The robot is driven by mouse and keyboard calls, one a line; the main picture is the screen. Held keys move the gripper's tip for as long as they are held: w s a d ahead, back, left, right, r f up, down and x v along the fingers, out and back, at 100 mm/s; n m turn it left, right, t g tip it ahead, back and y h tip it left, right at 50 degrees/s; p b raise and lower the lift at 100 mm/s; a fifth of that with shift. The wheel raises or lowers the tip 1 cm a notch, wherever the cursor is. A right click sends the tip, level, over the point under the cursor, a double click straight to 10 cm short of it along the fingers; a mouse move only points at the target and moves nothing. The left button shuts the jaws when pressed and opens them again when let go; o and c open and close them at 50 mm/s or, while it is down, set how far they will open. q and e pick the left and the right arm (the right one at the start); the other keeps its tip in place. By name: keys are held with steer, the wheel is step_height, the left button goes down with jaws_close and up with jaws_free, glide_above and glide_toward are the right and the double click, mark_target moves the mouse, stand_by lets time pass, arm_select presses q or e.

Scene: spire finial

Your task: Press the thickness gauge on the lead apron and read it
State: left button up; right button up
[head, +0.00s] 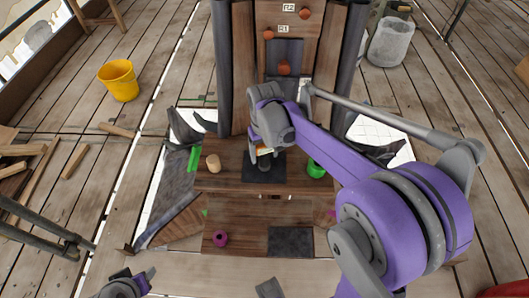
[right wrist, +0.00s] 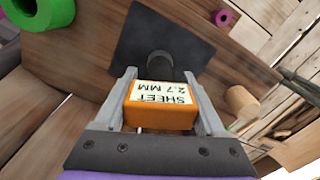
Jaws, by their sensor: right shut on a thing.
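My right gripper (head: 264,150) is shut on an orange thickness gauge (right wrist: 160,117), which shows as a small sliver in the head view. The gauge's pale label reads "SHEET 2.7 MM", upside down in the right wrist view. Its dark round nose (right wrist: 160,64) points at a dark grey sheet (head: 262,174), seemingly the lead apron, on the wooden board. The sheet also shows in the right wrist view (right wrist: 135,42). The nose overlaps the sheet there; I cannot be sure that they touch. My left gripper (head: 136,280) is low at the left, away from the board; its jaws are unclear.
A wooden cylinder (head: 213,163) and a green ring (head: 316,169) flank the sheet. A magenta ring (head: 220,239) and another dark sheet (head: 291,241) are on the lower board. Dark posts and a panel with orange knobs (head: 284,68) rise behind. A yellow bucket (head: 120,82) stands left.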

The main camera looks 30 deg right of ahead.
stand_by(0.5)
steer(key=shift+r+p, duration=1.65)
steer(key=shift+r, duration=0.85)
steer(key=shift+f, duration=0.1)
steer(key=shift+f+b, duration=1.6)
steer(key=shift+f, duration=0.65)
steer(key=o, duration=1.5)
